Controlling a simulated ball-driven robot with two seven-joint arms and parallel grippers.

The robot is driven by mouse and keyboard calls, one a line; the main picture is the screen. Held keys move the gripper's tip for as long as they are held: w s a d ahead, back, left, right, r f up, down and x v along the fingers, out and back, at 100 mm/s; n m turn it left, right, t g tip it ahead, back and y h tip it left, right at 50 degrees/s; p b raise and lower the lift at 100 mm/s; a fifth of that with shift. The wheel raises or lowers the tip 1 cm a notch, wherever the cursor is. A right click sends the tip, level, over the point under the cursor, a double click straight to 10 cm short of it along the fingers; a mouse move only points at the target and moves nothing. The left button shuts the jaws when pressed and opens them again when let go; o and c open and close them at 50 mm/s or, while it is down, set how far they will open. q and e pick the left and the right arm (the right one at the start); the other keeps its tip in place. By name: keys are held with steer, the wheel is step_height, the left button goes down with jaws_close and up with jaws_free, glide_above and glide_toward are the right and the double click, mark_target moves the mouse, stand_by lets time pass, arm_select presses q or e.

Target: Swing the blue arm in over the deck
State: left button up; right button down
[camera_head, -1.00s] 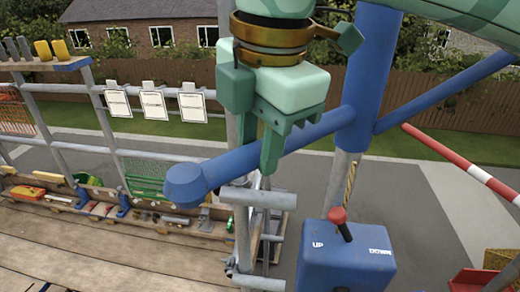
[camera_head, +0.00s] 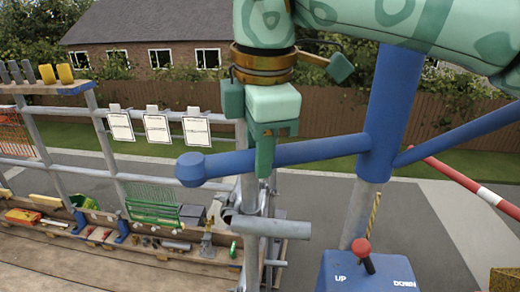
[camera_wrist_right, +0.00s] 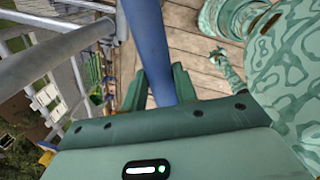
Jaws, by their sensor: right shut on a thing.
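The blue arm (camera_head: 225,163) is a thick tube with a rounded end at left, joined to an upright blue post (camera_head: 393,100) at right. My right gripper (camera_head: 265,155) is shut on the tube from above, between its end and the post. In the right wrist view the blue arm (camera_wrist_right: 148,40) runs between the fingers of that gripper (camera_wrist_right: 159,90). The deck (camera_head: 60,272) is of wooden planks at lower left; its planks (camera_wrist_right: 190,50) also show in the wrist view. Whether the blue end hangs over the deck is hard to tell. My left gripper is not seen.
A blue box (camera_head: 365,275) marked UP and DOWN, with a red-knobbed lever (camera_head: 363,250), stands below the post. A scaffold rail (camera_head: 75,168) and upright tubes border the deck. Tools lie along its edge near a green net (camera_head: 152,205). A red-and-white bar (camera_head: 470,185) is at right.

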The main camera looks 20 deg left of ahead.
steer(key=shift+w+r, duration=0.15)
steer(key=shift+r, duration=0.05)
stand_by(0.3)
steer(key=c, duration=1.5)
jaws_free()
steer(key=o, duration=0.4)
steer(key=shift+w+a+f, duration=0.1)
steer(key=shift+w+f, duration=0.05)
step_height(320, 180, up, 16)
steer(key=s+d+p, duration=0.1)
steer(key=s+p, duration=0.1)
steer(key=p, duration=0.2)
steer(key=shift+d, duration=0.2)
